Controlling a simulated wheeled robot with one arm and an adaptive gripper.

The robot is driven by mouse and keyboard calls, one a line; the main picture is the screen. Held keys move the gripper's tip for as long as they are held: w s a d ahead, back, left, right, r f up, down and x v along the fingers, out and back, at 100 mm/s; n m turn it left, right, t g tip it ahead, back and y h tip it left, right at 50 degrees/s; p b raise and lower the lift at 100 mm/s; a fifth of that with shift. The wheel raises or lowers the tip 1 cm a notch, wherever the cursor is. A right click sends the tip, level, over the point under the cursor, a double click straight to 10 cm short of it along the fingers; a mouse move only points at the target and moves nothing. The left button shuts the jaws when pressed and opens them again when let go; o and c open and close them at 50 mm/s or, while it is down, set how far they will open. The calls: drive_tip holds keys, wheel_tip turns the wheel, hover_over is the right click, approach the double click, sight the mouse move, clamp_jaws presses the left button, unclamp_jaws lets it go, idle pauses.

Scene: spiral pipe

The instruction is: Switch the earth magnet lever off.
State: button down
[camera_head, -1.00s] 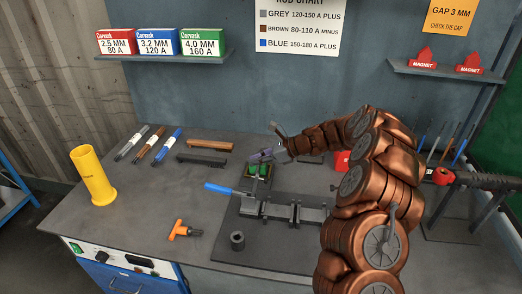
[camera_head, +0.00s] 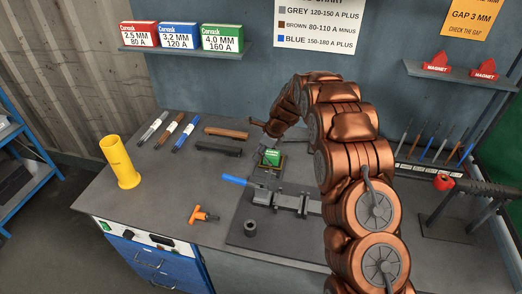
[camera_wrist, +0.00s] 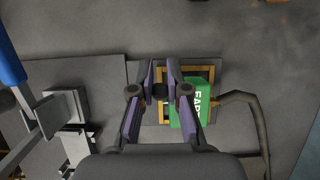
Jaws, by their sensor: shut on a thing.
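The earth magnet is a green block (camera_head: 271,157) on a small framed plate at the back of the dark work plate. In the wrist view the green block (camera_wrist: 187,103), with partly covered white lettering, lies just right of my fingers. My gripper (camera_wrist: 161,75) reaches over the block's left side, its purple-padded fingers close together. A small dark round knob (camera_wrist: 160,91), apparently the magnet's lever, sits between the fingers. The rest of the lever is hidden. In the head view my gripper (camera_head: 271,130) is small and dark behind the block, and its fingertips are unclear.
A clamp with a blue handle (camera_head: 235,180) stands just in front of the magnet. A dark cable (camera_wrist: 245,97) runs from the block's right side.

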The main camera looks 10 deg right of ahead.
sight(267, 159)
drive_tip(key=shift+w+a+f+h, duration=0.1)
drive_tip(key=shift+a+h, duration=0.05)
drive_tip(key=shift+h, duration=0.25)
idle(0.3)
drive_tip(key=c, duration=1.1)
unclamp_jaws()
drive_tip(key=v, duration=1.2)
drive_tip(key=shift+w, duration=0.15)
drive_tip(key=shift+a, duration=0.1)
